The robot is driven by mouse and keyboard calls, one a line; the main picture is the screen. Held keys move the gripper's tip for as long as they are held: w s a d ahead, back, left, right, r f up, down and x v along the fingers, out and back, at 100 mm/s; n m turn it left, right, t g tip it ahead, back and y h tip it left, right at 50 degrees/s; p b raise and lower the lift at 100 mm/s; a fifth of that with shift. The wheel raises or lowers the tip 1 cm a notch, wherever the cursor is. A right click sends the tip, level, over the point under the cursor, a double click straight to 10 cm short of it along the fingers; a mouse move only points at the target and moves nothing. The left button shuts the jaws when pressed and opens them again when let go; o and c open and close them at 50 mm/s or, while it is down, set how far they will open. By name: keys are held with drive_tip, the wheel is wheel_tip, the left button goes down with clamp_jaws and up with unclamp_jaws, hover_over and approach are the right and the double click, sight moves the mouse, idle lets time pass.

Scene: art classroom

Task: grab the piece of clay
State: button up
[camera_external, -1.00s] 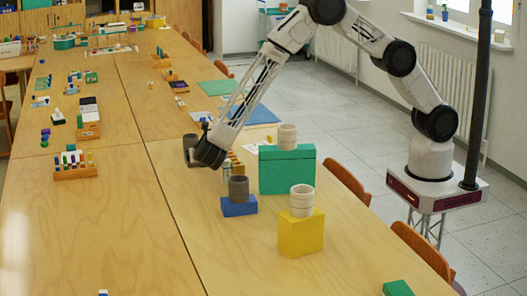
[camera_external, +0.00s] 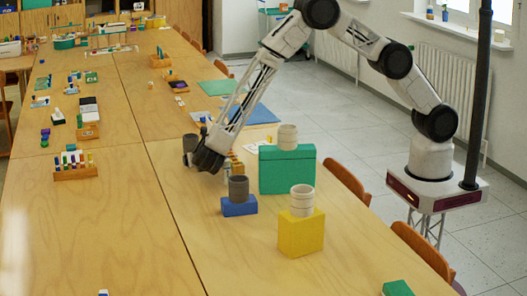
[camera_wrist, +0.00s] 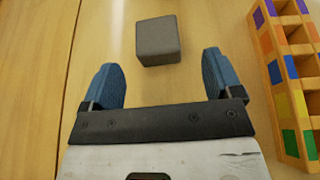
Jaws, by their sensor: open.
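A grey block of clay (camera_wrist: 158,40) lies on the wooden table in the wrist view, just beyond the fingertips and between their lines. My gripper (camera_wrist: 160,68) is open, with its two blue fingers spread wider than the block. Nothing is between the fingers, and they do not touch the clay. In the external view my gripper (camera_external: 207,160) is low over the table, and the grey clay (camera_external: 188,145) shows in part beside it on the left. The fingertips cannot be made out there.
A rack with coloured squares (camera_wrist: 292,85) stands close to the right finger.

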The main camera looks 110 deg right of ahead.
drive_tip(key=shift+d, duration=0.1)
drive_tip(key=shift+x, duration=2.5)
drive_tip(key=shift+w, duration=0.15)
drive_tip(key=c, duration=1.1)
drive_tip(key=shift+r, duration=0.1)
drive_tip(key=shift+r, duration=4.9)
